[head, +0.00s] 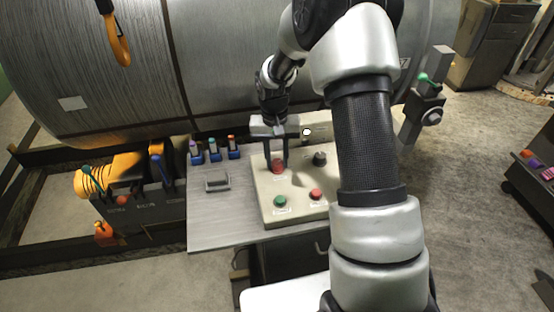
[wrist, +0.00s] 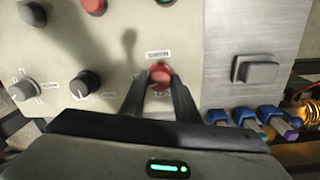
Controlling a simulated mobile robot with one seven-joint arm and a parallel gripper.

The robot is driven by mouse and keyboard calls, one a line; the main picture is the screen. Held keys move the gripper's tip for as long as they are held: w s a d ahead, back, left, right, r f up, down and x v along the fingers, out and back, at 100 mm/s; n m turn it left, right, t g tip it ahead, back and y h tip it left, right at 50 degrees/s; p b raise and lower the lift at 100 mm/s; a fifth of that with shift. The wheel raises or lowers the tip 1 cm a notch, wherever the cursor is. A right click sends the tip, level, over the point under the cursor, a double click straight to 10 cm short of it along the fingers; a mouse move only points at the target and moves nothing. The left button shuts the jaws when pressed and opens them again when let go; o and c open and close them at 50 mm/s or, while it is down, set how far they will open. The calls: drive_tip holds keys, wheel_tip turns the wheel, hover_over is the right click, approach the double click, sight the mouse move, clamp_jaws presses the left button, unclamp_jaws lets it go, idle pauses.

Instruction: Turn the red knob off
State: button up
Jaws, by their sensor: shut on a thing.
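The red knob (head: 278,167) is on the beige control box (head: 264,205), at its back left. It also shows in the wrist view (wrist: 160,72), between my two fingertips. My gripper (head: 277,160) points down over the box and is shut on this knob, one finger on each side. Small white labels sit by the knob, too small to read for sure. The knob's exact turn angle is hidden by the fingers.
A red button (head: 316,194), a green button (head: 280,202) and a black knob (head: 320,158) share the box. A grey rocker switch (head: 217,182) and several coloured levers (head: 214,150) stand to the left. A large metal drum (head: 190,65) lies behind.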

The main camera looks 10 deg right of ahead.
sight(276, 163)
drive_tip(key=n, duration=0.3)
drive_tip(key=shift+n, duration=0.4)
drive_tip(key=n, duration=0.3)
drive_tip(key=shift+n, duration=0.3)
drive_tip(key=n, duration=0.6)
drive_tip(key=shift+n, duration=0.4)
drive_tip(key=o, duration=1)
drive_tip(key=shift+o, duration=0.2)
wheel_tip(276, 163, up, 18)
drive_tip(key=p, duration=0.1)
drive_tip(key=shift+s+a+f, duration=0.15)
drive_tip(key=shift+s+f, duration=0.1)
drive_tip(key=shift+s, duration=0.1)
